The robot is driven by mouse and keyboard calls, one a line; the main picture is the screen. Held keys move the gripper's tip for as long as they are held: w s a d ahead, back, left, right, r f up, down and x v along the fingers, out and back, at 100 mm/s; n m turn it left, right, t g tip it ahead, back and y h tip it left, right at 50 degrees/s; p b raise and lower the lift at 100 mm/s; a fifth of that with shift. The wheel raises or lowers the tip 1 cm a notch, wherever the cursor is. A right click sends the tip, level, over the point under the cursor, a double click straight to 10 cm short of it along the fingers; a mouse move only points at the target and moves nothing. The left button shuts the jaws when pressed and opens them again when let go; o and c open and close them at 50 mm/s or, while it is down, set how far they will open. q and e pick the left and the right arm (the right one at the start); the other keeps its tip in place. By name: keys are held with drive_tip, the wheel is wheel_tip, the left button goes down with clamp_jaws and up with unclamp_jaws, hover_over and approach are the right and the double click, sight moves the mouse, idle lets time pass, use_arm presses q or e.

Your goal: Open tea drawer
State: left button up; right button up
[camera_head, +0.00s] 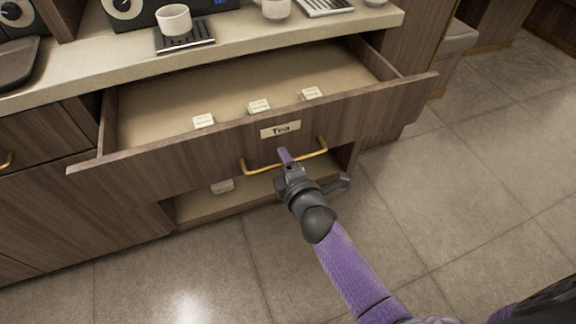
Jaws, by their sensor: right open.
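The tea drawer (350,128) has a brown wooden front with a label reading "Tea" (280,129). It is pulled well out of the cabinet, and its light inner floor shows. Several small white packets (258,106) lie inside near the front wall. A brass bar handle (262,170) runs across the drawer front. My right gripper (287,160) is at the middle of the handle, and one finger shows above the bar. My left gripper is not in view.
The counter (240,40) above holds a white cup (174,19) on a dark drip tray (185,36), more cups and a dark tray (18,62) at left. Tiled floor (470,190) at right is clear.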

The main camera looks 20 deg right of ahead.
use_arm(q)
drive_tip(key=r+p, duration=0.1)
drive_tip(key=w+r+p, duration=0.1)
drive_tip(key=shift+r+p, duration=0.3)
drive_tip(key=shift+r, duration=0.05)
use_arm(e)
drive_tip(key=v, duration=0.9)
drive_tip(key=shift+s, duration=0.3)
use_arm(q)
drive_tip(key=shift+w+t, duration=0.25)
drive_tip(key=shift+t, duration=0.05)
